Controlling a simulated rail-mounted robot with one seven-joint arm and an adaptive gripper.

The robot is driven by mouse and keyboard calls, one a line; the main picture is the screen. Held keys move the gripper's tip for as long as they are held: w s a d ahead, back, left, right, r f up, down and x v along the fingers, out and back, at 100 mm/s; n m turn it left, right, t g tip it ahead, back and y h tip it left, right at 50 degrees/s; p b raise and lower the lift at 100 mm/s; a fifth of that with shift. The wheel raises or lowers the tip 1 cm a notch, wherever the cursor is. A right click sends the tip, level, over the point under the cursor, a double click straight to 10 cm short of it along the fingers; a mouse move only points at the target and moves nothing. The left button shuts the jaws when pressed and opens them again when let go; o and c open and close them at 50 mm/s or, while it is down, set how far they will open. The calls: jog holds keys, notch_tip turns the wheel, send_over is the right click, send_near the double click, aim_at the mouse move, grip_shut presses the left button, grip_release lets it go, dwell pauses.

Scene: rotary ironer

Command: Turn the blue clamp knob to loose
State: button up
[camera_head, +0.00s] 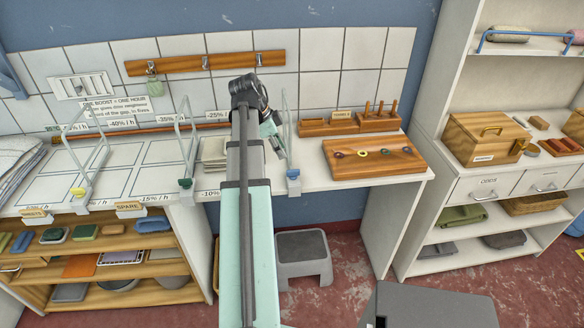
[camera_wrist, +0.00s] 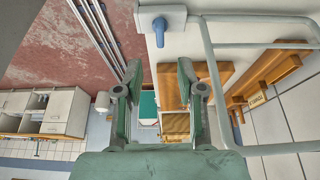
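The blue clamp knob (camera_head: 293,174) sits on a white clamp at the front edge of the table, at the foot of the rightmost wire frame. In the wrist view the knob (camera_wrist: 159,27) shows at the top centre, with a short blue lever pointing down in the picture. My gripper (camera_head: 277,147) is just left of that frame, above the table and apart from the knob. In the wrist view my gripper (camera_wrist: 160,78) has its two fingers spread with nothing between them. The knob lies beyond the fingertips toward the top of that picture.
Similar wire frames carry a green knob (camera_head: 185,183) and a yellow knob (camera_head: 78,191) farther left. The blue frame's wire hoop (camera_wrist: 215,75) stands close beside my gripper. A wooden board (camera_head: 372,156) lies to the right. A grey step stool (camera_head: 303,255) stands below the table.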

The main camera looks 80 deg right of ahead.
aim_at(292, 170)
jog(key=p+x, duration=0.1)
jog(key=x, duration=0.9)
jog(key=shift+p, duration=0.35)
grip_shut()
